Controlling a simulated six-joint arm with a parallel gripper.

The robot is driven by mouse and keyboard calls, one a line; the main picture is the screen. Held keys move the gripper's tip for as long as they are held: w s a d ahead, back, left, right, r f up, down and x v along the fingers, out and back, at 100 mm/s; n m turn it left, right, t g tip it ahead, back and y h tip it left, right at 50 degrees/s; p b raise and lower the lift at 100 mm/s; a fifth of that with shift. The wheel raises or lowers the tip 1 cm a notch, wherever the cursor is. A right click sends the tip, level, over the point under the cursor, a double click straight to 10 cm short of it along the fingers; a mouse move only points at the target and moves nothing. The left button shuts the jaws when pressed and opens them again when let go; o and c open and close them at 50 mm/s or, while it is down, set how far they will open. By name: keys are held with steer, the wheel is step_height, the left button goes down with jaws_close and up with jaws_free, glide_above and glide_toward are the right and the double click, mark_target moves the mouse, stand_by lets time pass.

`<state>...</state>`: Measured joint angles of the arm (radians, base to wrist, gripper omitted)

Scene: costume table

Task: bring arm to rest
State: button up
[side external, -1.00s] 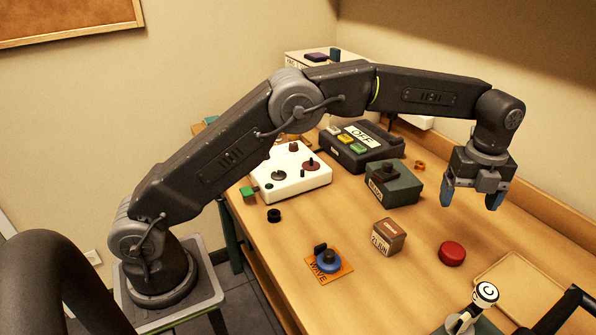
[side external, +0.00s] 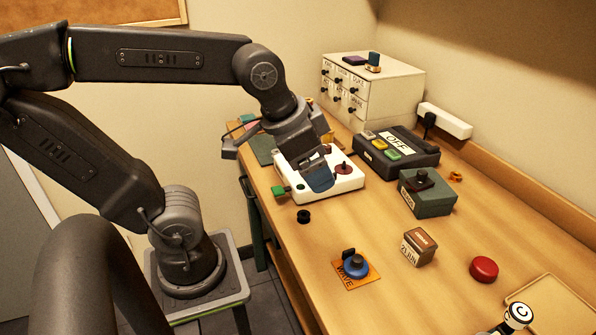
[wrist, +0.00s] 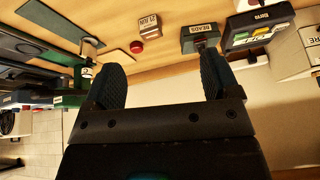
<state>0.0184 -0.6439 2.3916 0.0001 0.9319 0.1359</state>
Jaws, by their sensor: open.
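My gripper (side external: 285,165) is raised at the left end of the wooden table in the side external view, in front of the white control box (side external: 345,185) and partly hiding it. My arm is folded back toward its base, with the elbow at the far left edge. In the wrist view, my gripper's two dark fingers (wrist: 161,78) stand wide apart with nothing between them. The far finger is hard to make out in the side external view.
On the table (side external: 450,300) stand a dark box marked OFF (side external: 400,160), a green box (side external: 430,200), a small 21 JUN box (side external: 418,247), a red button (side external: 484,268) and a blue knob on an orange WAVE plate (side external: 354,268). A drawer cabinet (side external: 390,95) stands behind.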

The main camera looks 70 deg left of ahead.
steer(key=shift+s+a+f+n, duration=0.25)
steer(key=shift+s+f+n, duration=0.65)
steer(key=shift+s, duration=0.25)
stand_by(0.4)
